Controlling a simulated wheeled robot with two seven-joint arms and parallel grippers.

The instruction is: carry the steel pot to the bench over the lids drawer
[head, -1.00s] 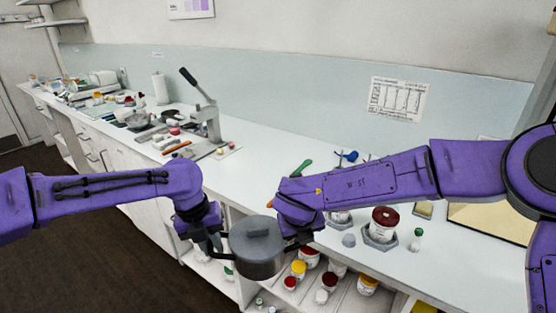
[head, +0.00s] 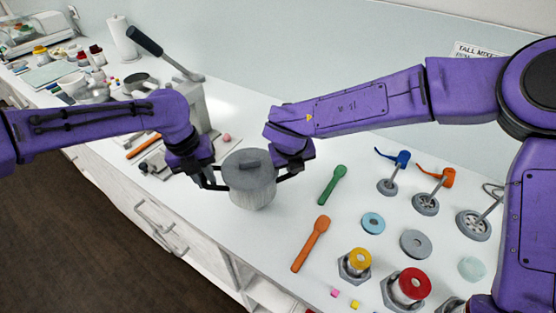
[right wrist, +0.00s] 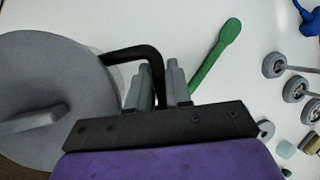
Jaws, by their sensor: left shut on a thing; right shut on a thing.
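The grey steel pot (head: 252,190), lid on and upright, is over the front part of the white bench top (head: 215,225). I cannot tell whether its base touches the bench. My left gripper (head: 213,183) is shut on its left handle. My right gripper (head: 288,174) is shut on its right handle. In the right wrist view the right fingers (right wrist: 160,88) close on the black handle (right wrist: 135,53) beside the lid (right wrist: 45,95). White drawers (head: 150,215) with bar handles are under the bench at left; no label on them is readable.
A green spatula (head: 332,185) and an orange one (head: 311,243) lie right of the pot. A lever press (head: 190,95) is behind my left arm. Bare bench lies in front of the pot.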

